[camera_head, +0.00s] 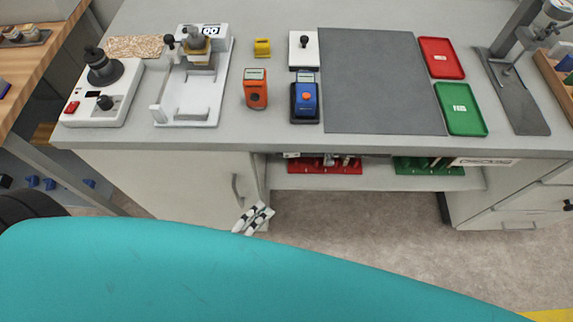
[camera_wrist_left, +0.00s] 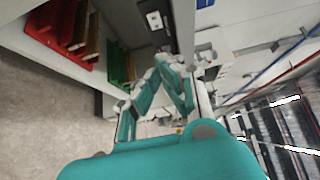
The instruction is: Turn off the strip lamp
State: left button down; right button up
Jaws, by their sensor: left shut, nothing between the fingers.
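I cannot make out the strip lamp or its switch in either view. My left gripper (camera_head: 253,218) shows in the head view in front of the bench's front edge, below the tabletop. Its pale fingers with dark bands lie close together, shut and empty. It touches no object that I can see. A large teal part of my own body hides the lower part of the head view, including the rest of the left arm. My right gripper is in neither view as far as I can tell.
The grey bench (camera_head: 200,140) carries a white coating device (camera_head: 187,100), an orange meter (camera_head: 256,90), a blue meter (camera_head: 305,100), a dark mat (camera_head: 380,80), and red (camera_head: 441,57) and green (camera_head: 460,108) trays. A shelf (camera_head: 380,180) sits below. The floor (camera_head: 350,220) in front is clear.

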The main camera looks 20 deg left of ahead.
pick_arm(q)
jog(key=shift+r, duration=0.1)
jog(key=p, duration=0.3)
send_near(299, 155)
jog(key=w+d, duration=0.3)
jog(key=shift+w+a, duration=0.55)
jog(key=shift+w, duration=0.25)
